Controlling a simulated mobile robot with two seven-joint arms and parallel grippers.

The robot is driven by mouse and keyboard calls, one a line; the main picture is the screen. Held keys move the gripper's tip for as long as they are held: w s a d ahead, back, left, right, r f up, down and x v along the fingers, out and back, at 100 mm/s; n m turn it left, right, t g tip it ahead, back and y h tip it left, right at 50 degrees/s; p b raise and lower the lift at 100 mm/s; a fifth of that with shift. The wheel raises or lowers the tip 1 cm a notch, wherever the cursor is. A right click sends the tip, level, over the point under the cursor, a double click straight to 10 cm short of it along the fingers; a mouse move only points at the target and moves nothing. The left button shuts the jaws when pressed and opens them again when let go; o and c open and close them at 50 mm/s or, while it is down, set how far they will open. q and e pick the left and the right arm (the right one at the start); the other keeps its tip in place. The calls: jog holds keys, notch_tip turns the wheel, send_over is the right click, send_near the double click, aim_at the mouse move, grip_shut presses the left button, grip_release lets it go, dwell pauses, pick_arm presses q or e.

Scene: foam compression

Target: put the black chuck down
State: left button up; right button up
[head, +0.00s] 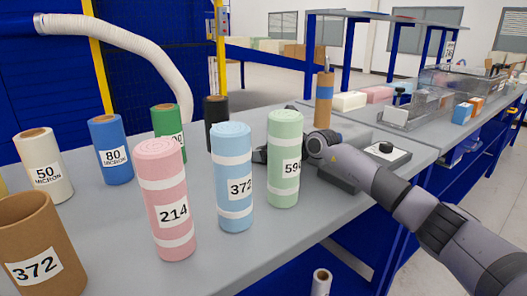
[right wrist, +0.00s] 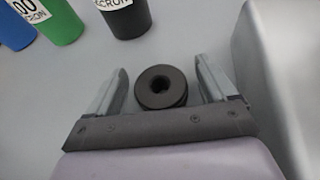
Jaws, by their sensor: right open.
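The black chuck (right wrist: 161,97) is a short, dark ring with a central hole. In the right wrist view it appears to rest on the grey table, hole facing up. My right gripper (right wrist: 161,67) is open, with a finger on each side of the chuck and a visible gap to each finger. In the head view my right arm reaches in from the right, and its gripper is mostly hidden behind the green foam roll (head: 285,165). The chuck cannot be made out there. My left gripper is not in view.
Pink (head: 165,200) and blue (head: 233,175) foam rolls stand before the gripper. A black film roll (right wrist: 124,17) stands just beyond it, beside a green one (right wrist: 60,20). A grey device with a black knob (head: 386,147) sits to the right.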

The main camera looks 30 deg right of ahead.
jog(key=shift+v, duration=3.8)
